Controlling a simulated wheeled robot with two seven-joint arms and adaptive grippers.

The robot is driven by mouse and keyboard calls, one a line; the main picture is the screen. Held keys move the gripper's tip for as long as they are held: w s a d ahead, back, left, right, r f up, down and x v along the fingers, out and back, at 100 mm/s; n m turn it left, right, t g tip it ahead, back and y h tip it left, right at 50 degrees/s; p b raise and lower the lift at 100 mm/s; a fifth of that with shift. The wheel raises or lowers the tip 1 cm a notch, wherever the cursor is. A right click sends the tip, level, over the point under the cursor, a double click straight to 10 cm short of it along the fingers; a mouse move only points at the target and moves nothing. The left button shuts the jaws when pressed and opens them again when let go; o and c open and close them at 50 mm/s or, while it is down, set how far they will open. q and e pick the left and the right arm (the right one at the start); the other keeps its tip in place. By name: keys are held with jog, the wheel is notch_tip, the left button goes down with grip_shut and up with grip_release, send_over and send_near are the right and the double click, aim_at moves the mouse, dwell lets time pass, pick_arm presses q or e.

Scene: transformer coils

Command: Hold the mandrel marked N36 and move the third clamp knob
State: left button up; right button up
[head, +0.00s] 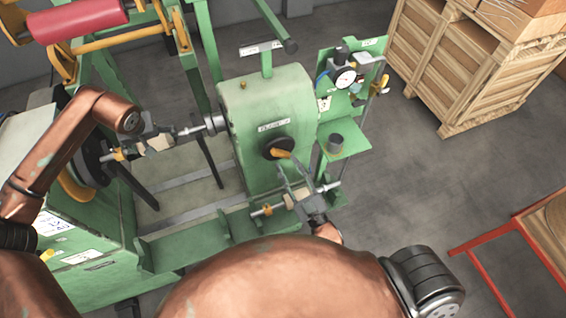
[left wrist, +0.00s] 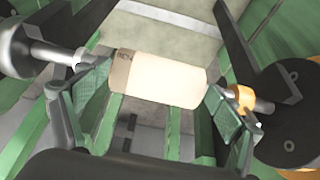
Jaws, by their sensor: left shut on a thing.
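A cream mandrel (left wrist: 165,80) with a tan band and a small dark mark, too small to read, lies across the left wrist view. It also shows in the head view (head: 160,142), in line with a metal shaft. My left gripper (head: 153,136) is shut on it, with a ribbed finger pad at each end in the left wrist view. A black round knob (head: 270,150) with an orange handle sits on the green housing. My right gripper (head: 292,175) is just below this knob; whether it is open or touches the handle is unclear. I cannot tell which knob is third.
The green winding machine (head: 262,100) fills the middle. A wooden crate (head: 470,80) stands at the back right, and a red frame (head: 490,237) at the right. The floor between is clear.

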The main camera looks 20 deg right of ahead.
jog(key=d+r+v, duration=0.1)
jog(key=v, duration=1)
jog(key=shift+s+d, duration=0.15)
jog(key=shift+d, duration=0.1)
dwell(0.6)
jog(key=shift+f, duration=0.1)
jog(key=v, duration=1.2)
jog(key=shift+a, duration=0.1)
jog(key=n+g+y, duration=0.2)
jog(key=n+y, duration=0.1)
jog(key=n, duration=0.4)
send_near(279, 149)
jog(key=x, duration=0.4)
jog(key=f+x, duration=0.1)
jog(key=x, duration=0.1)
jog(key=shift+a, duration=0.3)
